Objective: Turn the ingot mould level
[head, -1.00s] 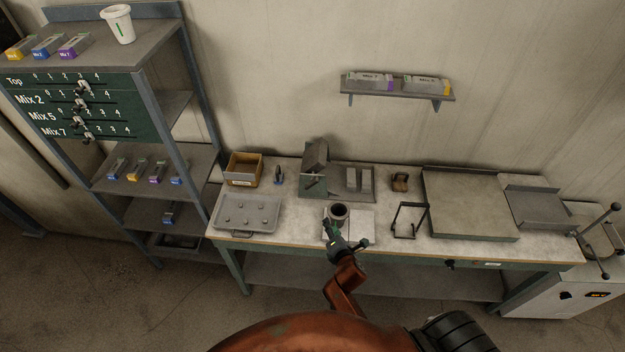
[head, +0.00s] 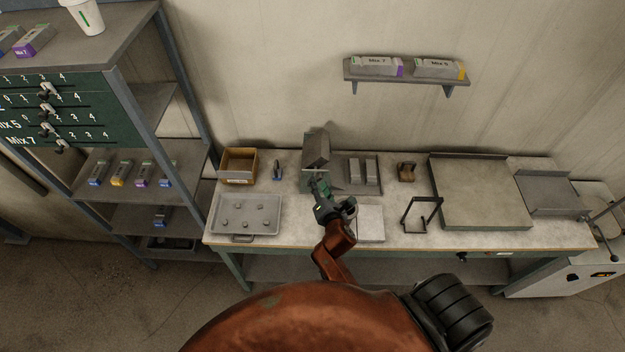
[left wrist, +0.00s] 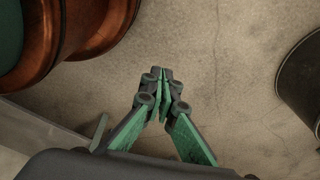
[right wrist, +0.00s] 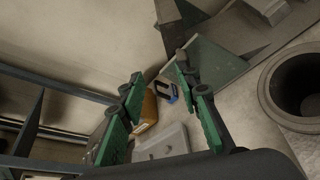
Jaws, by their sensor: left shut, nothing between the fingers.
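The ingot mould (head: 317,148) looks like a dark grey block, tilted on a grey-green stand (head: 308,180) at the back of the bench. My right gripper (head: 318,180) is in front of the stand, below the mould. In the right wrist view my right gripper (right wrist: 153,88) is open with nothing between its fingers; the stand's green side plate (right wrist: 218,68) is just beyond the right finger. Whether they touch I cannot tell. My left gripper (left wrist: 165,75) is shut and empty above the floor, and is not seen in the head view.
A dark-mouthed round vessel (right wrist: 300,85) stands close to the right gripper. A grey tray (head: 246,214), a wooden box (head: 239,165) and a small blue-marked clamp-like piece (head: 277,170) lie left.

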